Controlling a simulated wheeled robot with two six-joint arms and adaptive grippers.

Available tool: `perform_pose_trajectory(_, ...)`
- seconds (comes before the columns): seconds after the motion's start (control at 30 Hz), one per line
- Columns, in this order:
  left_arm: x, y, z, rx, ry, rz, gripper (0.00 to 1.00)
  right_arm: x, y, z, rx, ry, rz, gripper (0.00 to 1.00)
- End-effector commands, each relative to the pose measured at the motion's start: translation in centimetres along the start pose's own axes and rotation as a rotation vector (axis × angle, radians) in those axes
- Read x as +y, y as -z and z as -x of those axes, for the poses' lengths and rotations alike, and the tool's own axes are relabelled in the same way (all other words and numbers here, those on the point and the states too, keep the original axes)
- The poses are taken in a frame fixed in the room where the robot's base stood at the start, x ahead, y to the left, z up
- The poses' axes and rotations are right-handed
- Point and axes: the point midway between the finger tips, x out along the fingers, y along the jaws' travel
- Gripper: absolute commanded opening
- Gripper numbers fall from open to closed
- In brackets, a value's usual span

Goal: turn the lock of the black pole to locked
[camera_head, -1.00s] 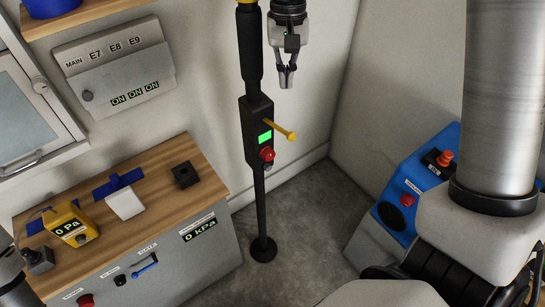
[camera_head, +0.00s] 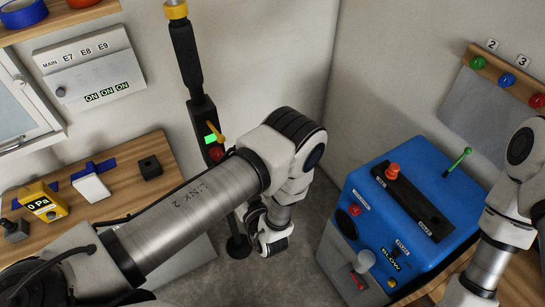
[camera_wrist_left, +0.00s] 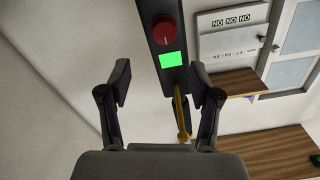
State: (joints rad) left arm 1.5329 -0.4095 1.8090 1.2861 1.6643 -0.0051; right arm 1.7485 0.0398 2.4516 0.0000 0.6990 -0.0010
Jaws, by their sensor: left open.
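The black pole (camera_head: 185,55) stands against the wall in the head view, its foot on the floor. My left arm crosses in front of the pole's lower part. In the left wrist view, my left gripper (camera_wrist_left: 160,80) is open. The yellow lever (camera_wrist_left: 181,112) shows between its fingers, nearer the right one, with no clear contact. The red knob (camera_wrist_left: 164,30) is farther up the box. My right gripper is out of view.
A wooden bench (camera_head: 120,205) with a yellow gauge (camera_head: 42,202) is on the left. A white panel (camera_head: 88,70) reading ON hangs above it. A blue machine (camera_head: 410,200) stands at the right, near my right arm. Floor shows between pole and machine.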

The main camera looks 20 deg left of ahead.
Motion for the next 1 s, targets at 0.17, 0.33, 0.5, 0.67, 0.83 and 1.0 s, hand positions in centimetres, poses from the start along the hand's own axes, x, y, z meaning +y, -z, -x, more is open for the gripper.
perform_pose_trajectory(0.17,0.3,-0.7,-0.9,0.005,0.003,0.002,0.63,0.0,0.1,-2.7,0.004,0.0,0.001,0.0)
perform_pose_trajectory(0.33,0.4,-1.1,-2.3,0.005,0.003,0.003,0.63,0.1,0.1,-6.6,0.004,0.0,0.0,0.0)
perform_pose_trajectory(0.5,-0.3,0.2,-5.5,-0.001,0.009,0.003,0.63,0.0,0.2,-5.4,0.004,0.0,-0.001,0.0)
perform_pose_trajectory(0.67,-0.2,0.0,-7.5,-0.002,0.004,0.001,0.63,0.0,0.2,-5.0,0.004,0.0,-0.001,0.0)
perform_pose_trajectory(0.83,0.0,0.0,-7.8,0.0,0.001,0.001,0.63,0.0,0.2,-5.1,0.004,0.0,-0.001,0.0)
perform_pose_trajectory(1.0,0.0,-0.1,-7.8,0.0,0.001,0.0,0.46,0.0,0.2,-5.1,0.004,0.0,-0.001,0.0)
